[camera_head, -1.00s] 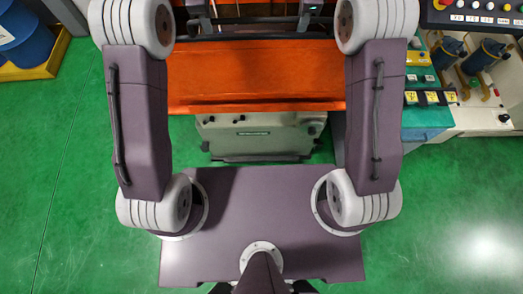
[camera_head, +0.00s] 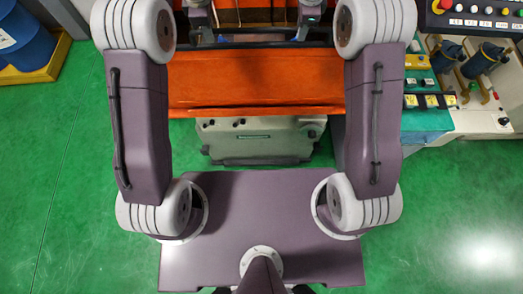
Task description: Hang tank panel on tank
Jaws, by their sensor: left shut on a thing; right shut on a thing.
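An orange panel (camera_head: 250,82) spans between my two arms, with a lip along its near lower edge. It appears to be the tank panel, but I cannot tell it apart from the tank front with certainty. A dark bar (camera_head: 250,44) runs along its far edge. My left gripper (camera_head: 199,16) and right gripper (camera_head: 309,14) are at the top of the view, beyond the dark bar, one near each end. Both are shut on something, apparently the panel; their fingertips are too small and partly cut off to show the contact. The tank is mostly out of view or hidden.
A grey-beige unit (camera_head: 260,138) stands on the green floor below the orange panel. A machine console (camera_head: 460,100) with buttons and dark blue cylinders is at the right. Blue drums (camera_head: 28,38) on a yellow tray (camera_head: 50,66) stand at the upper left. The left floor is clear.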

